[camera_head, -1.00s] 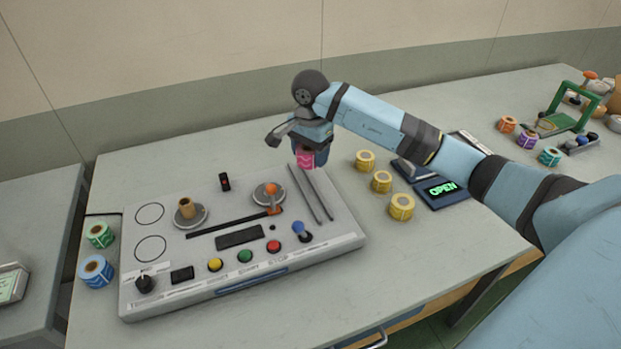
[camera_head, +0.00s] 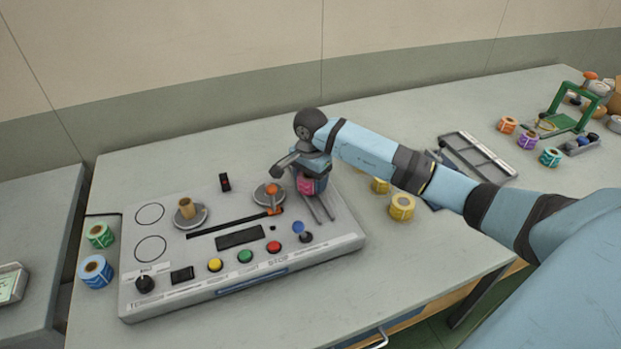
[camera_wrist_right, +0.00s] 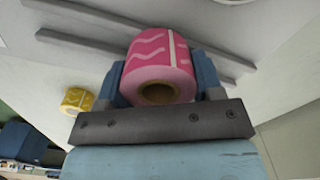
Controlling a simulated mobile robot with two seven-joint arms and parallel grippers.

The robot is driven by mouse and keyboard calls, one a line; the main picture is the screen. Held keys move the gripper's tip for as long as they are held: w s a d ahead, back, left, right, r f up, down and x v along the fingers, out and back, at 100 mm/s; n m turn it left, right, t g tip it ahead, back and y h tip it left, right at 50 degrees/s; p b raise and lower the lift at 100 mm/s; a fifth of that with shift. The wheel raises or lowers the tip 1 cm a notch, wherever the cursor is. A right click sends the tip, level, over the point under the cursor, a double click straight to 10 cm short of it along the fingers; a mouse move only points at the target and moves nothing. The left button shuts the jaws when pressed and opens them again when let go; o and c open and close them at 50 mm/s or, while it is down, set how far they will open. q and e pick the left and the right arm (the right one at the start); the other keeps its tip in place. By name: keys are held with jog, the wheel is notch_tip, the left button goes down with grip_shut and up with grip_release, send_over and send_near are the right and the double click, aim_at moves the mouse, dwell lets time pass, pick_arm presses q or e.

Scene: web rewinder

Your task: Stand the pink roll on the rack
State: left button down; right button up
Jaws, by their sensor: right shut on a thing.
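The pink roll (camera_head: 306,186) with pale wavy lines is held in my right gripper (camera_head: 312,180), which is shut on it. In the right wrist view the roll (camera_wrist_right: 158,66) sits between the two blue fingers (camera_wrist_right: 160,82), its brown core facing the camera. The rack (camera_head: 321,205) is a pair of parallel grey rails at the right end of the machine panel. The roll is over the rails; whether it touches them I cannot tell. The rails also show in the right wrist view (camera_wrist_right: 92,50). My left gripper is not in view.
The machine panel (camera_head: 240,291) has an orange-tipped lever (camera_head: 271,190), a blue-topped stick (camera_head: 299,228) and several buttons. Yellow rolls (camera_head: 401,207) stand to its right, green (camera_head: 100,235) and blue (camera_head: 96,271) rolls to its left. A grey tray (camera_head: 476,157) lies behind my arm.

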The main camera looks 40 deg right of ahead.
jog(key=o, duration=0.9)
jog(key=shift+o, duration=0.2)
notch_tip(320, 180, up, 12)
jog(key=shift+r, duration=0.15)
jog(key=shift+s, duration=0.1)
